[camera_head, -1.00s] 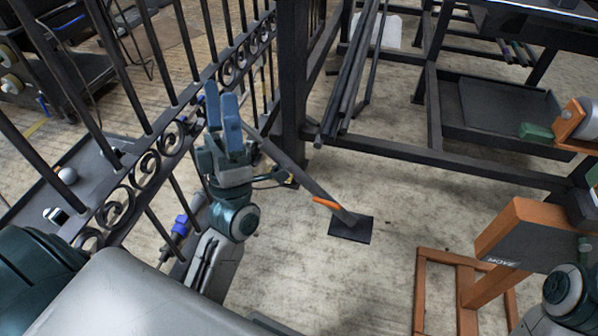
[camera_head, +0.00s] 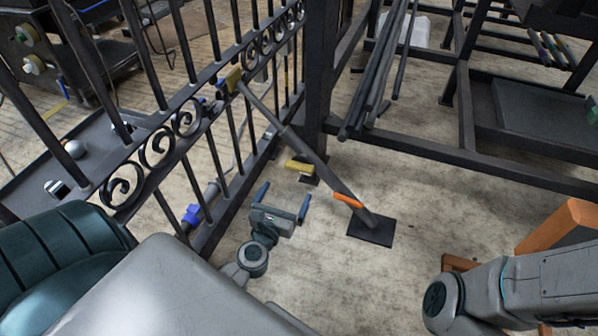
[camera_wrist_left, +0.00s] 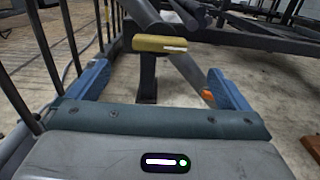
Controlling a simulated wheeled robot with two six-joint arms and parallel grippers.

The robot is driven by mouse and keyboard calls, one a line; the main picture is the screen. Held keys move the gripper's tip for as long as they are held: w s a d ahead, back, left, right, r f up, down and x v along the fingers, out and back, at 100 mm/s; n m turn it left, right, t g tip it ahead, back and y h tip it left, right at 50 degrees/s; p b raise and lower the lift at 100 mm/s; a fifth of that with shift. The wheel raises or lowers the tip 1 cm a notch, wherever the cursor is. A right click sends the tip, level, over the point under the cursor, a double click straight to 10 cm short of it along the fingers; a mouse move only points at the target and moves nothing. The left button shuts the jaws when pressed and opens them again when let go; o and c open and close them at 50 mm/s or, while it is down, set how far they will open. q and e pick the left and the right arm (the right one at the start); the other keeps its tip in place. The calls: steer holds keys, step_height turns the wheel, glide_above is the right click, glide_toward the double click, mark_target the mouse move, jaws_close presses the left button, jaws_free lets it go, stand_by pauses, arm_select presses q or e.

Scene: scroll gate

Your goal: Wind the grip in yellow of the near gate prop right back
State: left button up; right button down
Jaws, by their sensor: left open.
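The near gate prop (camera_head: 318,157) is a dark slanted pole running from a yellow-brown head (camera_head: 233,79) at the gate down to a flat black foot plate (camera_head: 371,230). It has an orange lever (camera_head: 347,200) low down. The yellow grip (camera_head: 299,167) is a short bar on a dark mount beside the pole, and it also shows in the left wrist view (camera_wrist_left: 165,44). My left gripper (camera_head: 284,197) is open and empty, its blue fingers (camera_wrist_left: 160,82) apart and pointing toward the grip, without touching it. My right gripper is out of view.
The black scroll gate (camera_head: 183,120) stands along the left. A dark rack frame (camera_head: 420,150) with long bars stands behind. An orange stand (camera_head: 572,222) is at right, partly behind my right arm. Bare floor lies around the foot plate.

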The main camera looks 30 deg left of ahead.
mark_target(297, 172)
arm_select(q)
steer(key=x, duration=1)
steer(key=shift+w, duration=0.3)
steer(key=c, duration=1)
